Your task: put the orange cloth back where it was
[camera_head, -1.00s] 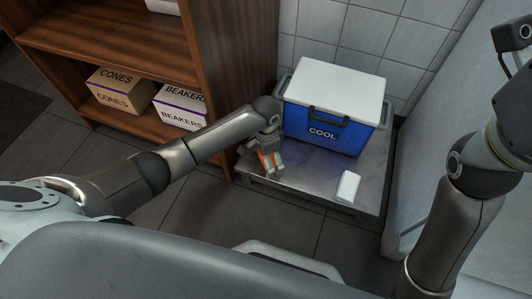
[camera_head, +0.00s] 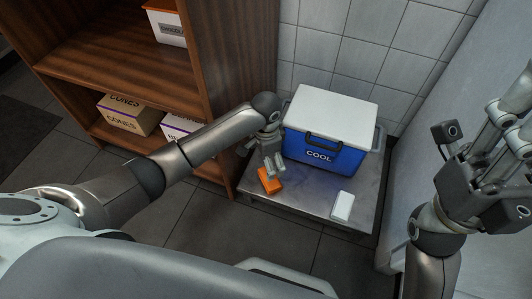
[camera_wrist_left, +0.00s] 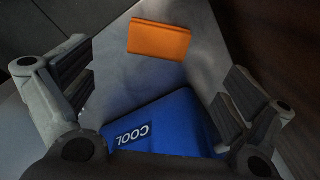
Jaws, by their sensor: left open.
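The orange cloth (camera_head: 270,180) is a folded block lying on the grey metal stand (camera_head: 304,194), near its front left corner. In the left wrist view the cloth (camera_wrist_left: 159,39) lies flat on the metal top, beyond the fingertips and apart from them. My left gripper (camera_head: 273,164) is just behind the cloth, beside the cooler. The left wrist view shows its fingers (camera_wrist_left: 158,95) wide apart with nothing between them. My right gripper (camera_head: 500,150) is raised at the right side; its fingers are only partly clear, and I see nothing held in it.
A blue cooler (camera_head: 324,155) with a white lid stands at the back of the stand. A white block (camera_head: 342,206) lies near the front right. A wooden shelf (camera_head: 215,100) with boxes is close on the left. A tiled wall is behind.

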